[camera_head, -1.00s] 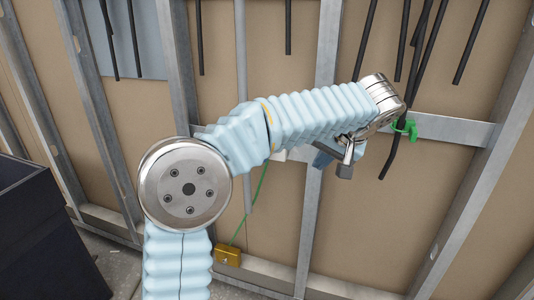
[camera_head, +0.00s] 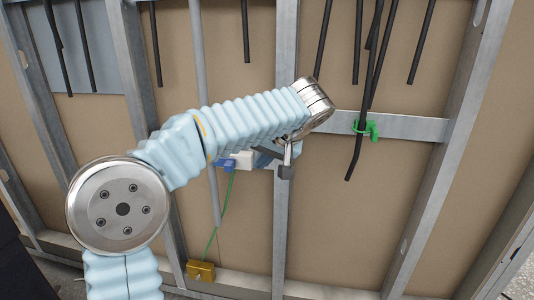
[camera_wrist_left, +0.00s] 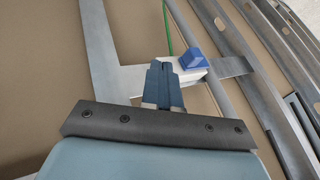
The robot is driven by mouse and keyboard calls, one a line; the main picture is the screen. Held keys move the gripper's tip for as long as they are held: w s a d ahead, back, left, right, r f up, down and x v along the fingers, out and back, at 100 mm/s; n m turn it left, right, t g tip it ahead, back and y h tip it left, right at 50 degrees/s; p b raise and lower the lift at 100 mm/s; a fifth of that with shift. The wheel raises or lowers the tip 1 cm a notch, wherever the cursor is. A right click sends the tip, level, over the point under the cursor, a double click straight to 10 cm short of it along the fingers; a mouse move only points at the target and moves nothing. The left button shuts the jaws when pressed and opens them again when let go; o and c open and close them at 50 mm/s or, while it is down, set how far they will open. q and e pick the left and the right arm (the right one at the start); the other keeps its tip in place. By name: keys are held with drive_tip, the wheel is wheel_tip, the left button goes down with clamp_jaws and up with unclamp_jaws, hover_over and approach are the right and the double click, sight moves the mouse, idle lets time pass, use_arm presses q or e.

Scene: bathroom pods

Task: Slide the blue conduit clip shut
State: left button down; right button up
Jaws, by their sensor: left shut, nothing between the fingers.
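The blue conduit clip (camera_head: 228,165) shows below my left forearm, beside a white block (camera_head: 243,160) near a thin grey vertical conduit (camera_head: 215,196). In the left wrist view, the blue clip (camera_wrist_left: 193,58) is a wedge-shaped piece at the white block (camera_wrist_left: 184,74), just past and right of my fingertips. My left gripper (camera_wrist_left: 161,68) is shut and empty, its dark blue fingers together in front of the white block. I cannot tell whether they touch it. In the head view its fingers are partly hidden by the wrist. My right gripper is not in view.
Metal studs (camera_head: 285,215) and a cross rail (camera_head: 405,126) frame the tan wall panels. Black cables (camera_head: 355,155) hang at the right, one by a green clip (camera_head: 368,129). A green cord runs down to a yellow box (camera_head: 200,271) near the floor rail.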

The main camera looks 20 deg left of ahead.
sight(223, 163)
use_arm(q)
drive_tip(key=a+f, duration=0.2)
drive_tip(key=a, duration=0.1)
drive_tip(key=a+f, duration=0.1)
drive_tip(key=shift+w+a, duration=0.15)
drive_tip(key=shift+a, duration=0.85)
drive_tip(key=shift+s+a, duration=0.2)
drive_tip(key=shift+a, duration=0.5)
drive_tip(key=shift+s+a, duration=0.25)
drive_tip(key=shift+a, duration=0.5)
drive_tip(key=shift+s+a, duration=0.2)
drive_tip(key=shift+a, duration=0.5)
